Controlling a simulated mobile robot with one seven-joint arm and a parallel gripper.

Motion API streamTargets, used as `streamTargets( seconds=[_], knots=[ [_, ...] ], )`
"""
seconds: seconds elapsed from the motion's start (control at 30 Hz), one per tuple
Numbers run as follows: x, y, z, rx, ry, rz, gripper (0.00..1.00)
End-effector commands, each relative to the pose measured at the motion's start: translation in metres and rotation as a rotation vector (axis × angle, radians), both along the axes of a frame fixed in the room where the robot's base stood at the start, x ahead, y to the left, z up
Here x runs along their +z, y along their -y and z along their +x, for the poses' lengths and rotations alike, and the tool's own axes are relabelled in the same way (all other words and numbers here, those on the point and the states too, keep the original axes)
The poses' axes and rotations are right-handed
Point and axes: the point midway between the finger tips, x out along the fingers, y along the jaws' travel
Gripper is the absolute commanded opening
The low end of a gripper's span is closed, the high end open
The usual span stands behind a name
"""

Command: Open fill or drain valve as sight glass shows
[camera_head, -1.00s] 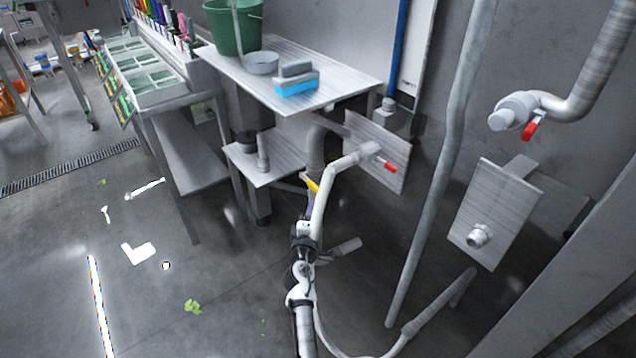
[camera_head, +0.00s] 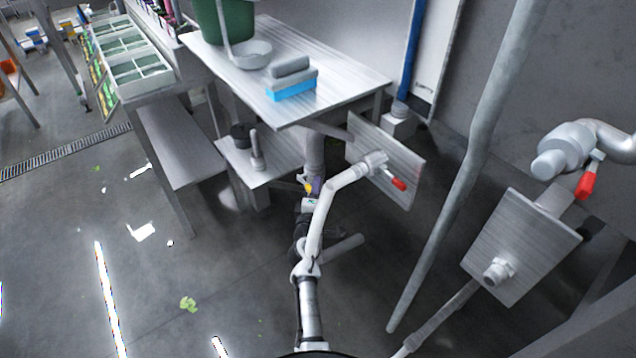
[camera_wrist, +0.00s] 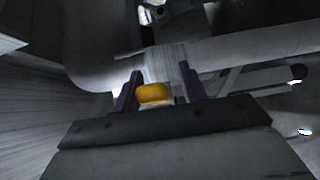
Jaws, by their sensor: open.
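A yellow handle (camera_head: 308,188) sits low by the grey vertical pipe under the bench. In the wrist view the yellow handle (camera_wrist: 154,93) lies between the two dark fingers of my gripper (camera_wrist: 160,70), which stand apart on either side of it; contact cannot be told. In the head view my gripper (camera_head: 309,191) partly covers the handle. A valve with a red lever (camera_head: 399,184) sits at a metal plate, right of my gripper. Another red lever (camera_head: 589,181) hangs from the pipe at the far right. A blue vertical strip (camera_head: 411,50) stands by a white panel; I cannot tell if it is the sight glass.
A lower shelf (camera_head: 272,173) is near my gripper. A slanting grey pipe (camera_head: 455,190) stands to the right. The floor at left is mostly clear.

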Motion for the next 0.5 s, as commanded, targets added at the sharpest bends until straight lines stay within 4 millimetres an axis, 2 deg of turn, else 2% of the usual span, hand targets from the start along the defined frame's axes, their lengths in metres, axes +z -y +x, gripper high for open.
streamTargets(
  seconds=[0.27, 0.5],
  knots=[
    [0.0, -0.0002, -0.0003, 0.0, 0.0, 0.0, 0.42],
    [0.0001, -0.0003, -0.0002, 0.0, 0.0, 0.0, 0.12]
  ],
)
